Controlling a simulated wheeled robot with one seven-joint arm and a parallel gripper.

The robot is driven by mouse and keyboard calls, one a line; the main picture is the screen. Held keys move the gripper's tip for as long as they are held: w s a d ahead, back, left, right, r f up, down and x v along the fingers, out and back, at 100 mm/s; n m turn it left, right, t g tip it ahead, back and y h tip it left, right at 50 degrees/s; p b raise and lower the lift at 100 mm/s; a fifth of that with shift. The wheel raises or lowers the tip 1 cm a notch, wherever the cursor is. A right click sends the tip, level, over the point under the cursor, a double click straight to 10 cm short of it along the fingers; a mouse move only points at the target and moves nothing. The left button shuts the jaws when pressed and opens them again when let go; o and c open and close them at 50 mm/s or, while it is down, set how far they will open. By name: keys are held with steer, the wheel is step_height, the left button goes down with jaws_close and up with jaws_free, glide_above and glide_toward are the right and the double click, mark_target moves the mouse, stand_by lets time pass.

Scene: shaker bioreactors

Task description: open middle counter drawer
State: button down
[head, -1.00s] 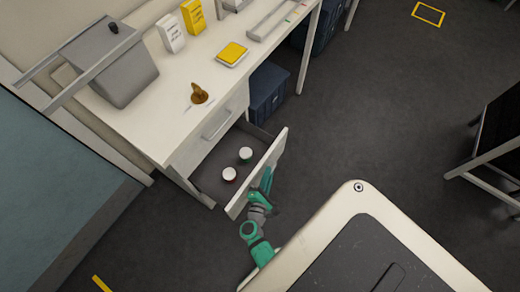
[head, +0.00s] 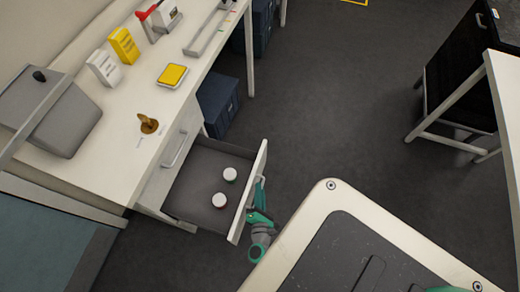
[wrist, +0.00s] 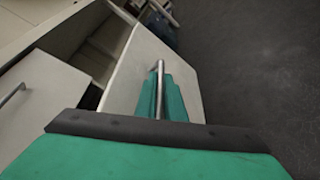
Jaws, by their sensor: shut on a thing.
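The middle counter drawer (head: 190,196) stands pulled well out of the white counter (head: 106,178) in the head view. Two white-capped jars (head: 219,200) stand inside it. My gripper (head: 260,190) is at the outer face of the drawer front (head: 247,192). In the wrist view, the green fingers (wrist: 168,100) are around the metal bar handle (wrist: 160,80) on the drawer front, and they are shut on it. The far finger is partly hidden behind the handle.
A closed upper drawer with a bar handle (head: 174,150) is above the open one. Blue bins (head: 217,103) stand under the counter. A yellow box (head: 173,75) and a brass object (head: 148,124) sit on top.

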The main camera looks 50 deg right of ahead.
steer(key=c, duration=2.1)
jaws_free()
steer(key=shift+a, duration=0.1)
steer(key=v, duration=1)
steer(key=shift+s+a+r, duration=0.1)
steer(key=shift+s+a, duration=0.2)
